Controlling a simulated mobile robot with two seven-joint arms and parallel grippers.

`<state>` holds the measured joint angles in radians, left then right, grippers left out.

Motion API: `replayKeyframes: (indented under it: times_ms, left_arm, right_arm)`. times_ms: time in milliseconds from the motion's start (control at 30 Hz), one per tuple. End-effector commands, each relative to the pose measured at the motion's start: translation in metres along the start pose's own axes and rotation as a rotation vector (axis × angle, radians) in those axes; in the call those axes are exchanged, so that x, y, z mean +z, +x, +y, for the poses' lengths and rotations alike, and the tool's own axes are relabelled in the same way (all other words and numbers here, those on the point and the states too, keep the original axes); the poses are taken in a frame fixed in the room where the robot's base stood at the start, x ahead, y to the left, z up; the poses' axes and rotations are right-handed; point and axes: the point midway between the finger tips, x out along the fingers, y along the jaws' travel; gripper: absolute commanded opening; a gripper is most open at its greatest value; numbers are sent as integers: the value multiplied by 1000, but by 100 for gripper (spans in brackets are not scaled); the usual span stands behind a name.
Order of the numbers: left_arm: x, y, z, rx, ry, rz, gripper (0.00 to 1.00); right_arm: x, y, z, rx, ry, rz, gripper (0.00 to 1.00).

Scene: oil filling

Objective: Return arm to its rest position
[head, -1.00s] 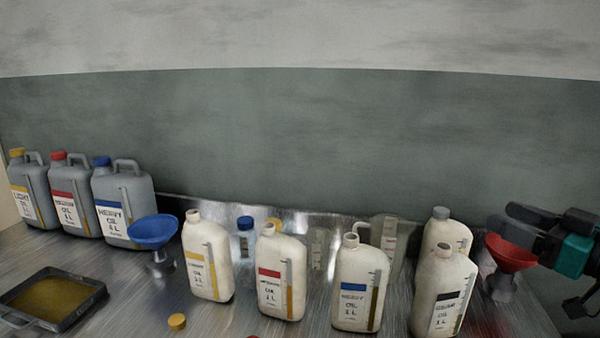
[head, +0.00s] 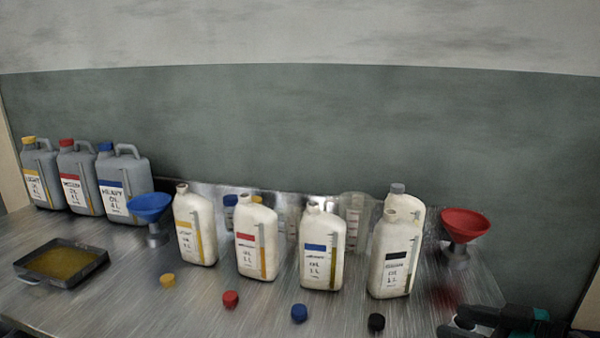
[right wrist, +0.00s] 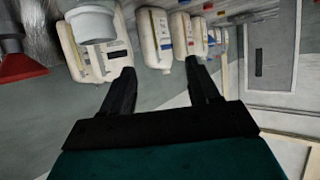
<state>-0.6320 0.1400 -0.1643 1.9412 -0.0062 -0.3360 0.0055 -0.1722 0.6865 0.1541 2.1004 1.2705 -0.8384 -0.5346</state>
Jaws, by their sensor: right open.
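My right gripper (head: 462,320) is at the lower right of the head view, by the table's front right part. In the right wrist view its two fingers (right wrist: 163,72) are apart with nothing between them. The red funnel (head: 465,224) stands on its stand at the right end of the table, behind and apart from the gripper. It also shows at the left of the right wrist view (right wrist: 20,66). My left gripper is not in view.
White oil bottles with yellow (head: 196,228), red (head: 257,240), blue (head: 322,252) and black (head: 396,258) labels stand uncapped. Loose caps lie before them. A blue funnel (head: 150,207), grey jugs (head: 124,180) and an oil tray (head: 100,262) are at left.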

Motion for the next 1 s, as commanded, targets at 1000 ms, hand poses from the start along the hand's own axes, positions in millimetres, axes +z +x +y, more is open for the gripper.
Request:
replayKeyframes:
  times_ms: [1000]
  left_arm:
    - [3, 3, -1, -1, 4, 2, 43]
  right_arm:
    - [203, -28, -158, 375, 308, -715, 61]
